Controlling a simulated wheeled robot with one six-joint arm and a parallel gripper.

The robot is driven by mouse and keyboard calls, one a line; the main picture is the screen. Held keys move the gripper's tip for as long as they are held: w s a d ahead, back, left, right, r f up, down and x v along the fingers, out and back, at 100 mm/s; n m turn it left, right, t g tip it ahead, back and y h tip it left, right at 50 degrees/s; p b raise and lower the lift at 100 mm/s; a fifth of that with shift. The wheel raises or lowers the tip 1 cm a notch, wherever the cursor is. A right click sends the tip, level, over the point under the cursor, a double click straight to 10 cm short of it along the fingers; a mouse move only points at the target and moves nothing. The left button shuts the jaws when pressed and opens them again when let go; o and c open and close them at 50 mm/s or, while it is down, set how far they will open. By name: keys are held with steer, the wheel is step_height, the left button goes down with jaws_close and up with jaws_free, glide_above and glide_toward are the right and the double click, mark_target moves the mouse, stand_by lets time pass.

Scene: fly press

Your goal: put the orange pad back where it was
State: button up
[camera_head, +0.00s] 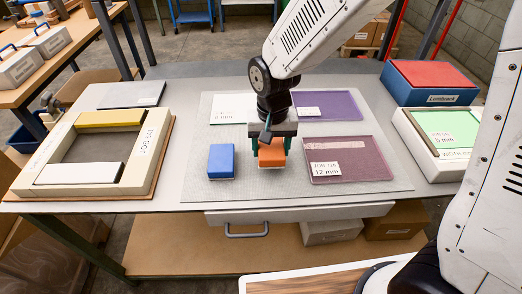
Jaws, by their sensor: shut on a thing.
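The orange pad (271,155) is a small block near the middle of the grey mat on the table. My gripper (271,147) reaches down from above and is shut on the orange pad. I cannot tell whether the pad's underside touches the mat. A blue pad (221,160) of similar size sits on the mat just to its left, apart from it.
A purple tray (328,105) and a mauve tray (338,158) lie to the right on the grey mat (300,191). A pale panel (226,107) lies behind. A wooden frame (147,160) stands at left; a blue box (430,87) with a red top stands at right.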

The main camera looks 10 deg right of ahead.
steer(key=shift+w+a, duration=0.15)
steer(key=shift+a, duration=0.05)
steer(key=shift+a+f, duration=0.15)
steer(key=shift+f, duration=0.75)
steer(key=shift+a+f, duration=0.15)
steer(key=shift+f, duration=0.7)
steer(key=shift+f, duration=0.2)
steer(key=o, duration=1)
steer(key=shift+o, duration=0.2)
steer(key=shift+r, duration=0.15)
